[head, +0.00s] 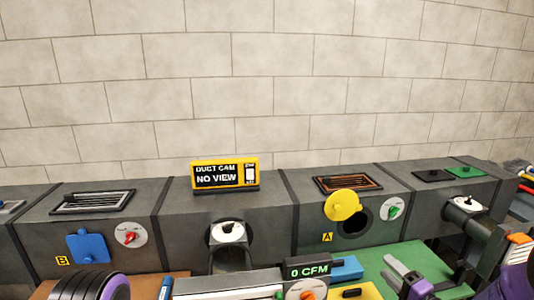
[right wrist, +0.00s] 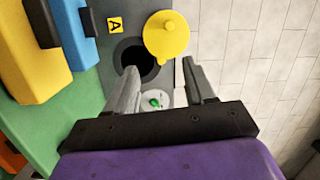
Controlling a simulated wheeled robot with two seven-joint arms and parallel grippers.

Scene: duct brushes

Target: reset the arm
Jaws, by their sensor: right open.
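My right gripper (head: 388,267) is at the lower right of the head view, above the green mat (head: 415,257) and in front of the grey duct (head: 272,215). In the right wrist view its two grey fingers (right wrist: 160,67) are spread apart with nothing between them. Beyond them are the round dark port (right wrist: 136,60) marked A, its yellow round cover (right wrist: 167,36) swung aside, and a white dial with a green knob (right wrist: 154,100). A black and purple part of my left arm shows at the bottom left of the head view; its fingers are not visible.
A duct camera display (head: 225,175) reading "NO VIEW" stands on the duct. A blue cover (head: 88,248) is by label B. A "0 CFM" meter (head: 307,272) and blue and yellow blocks (head: 347,269) are left of my right gripper. A pipe (head: 470,222) juts out at right.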

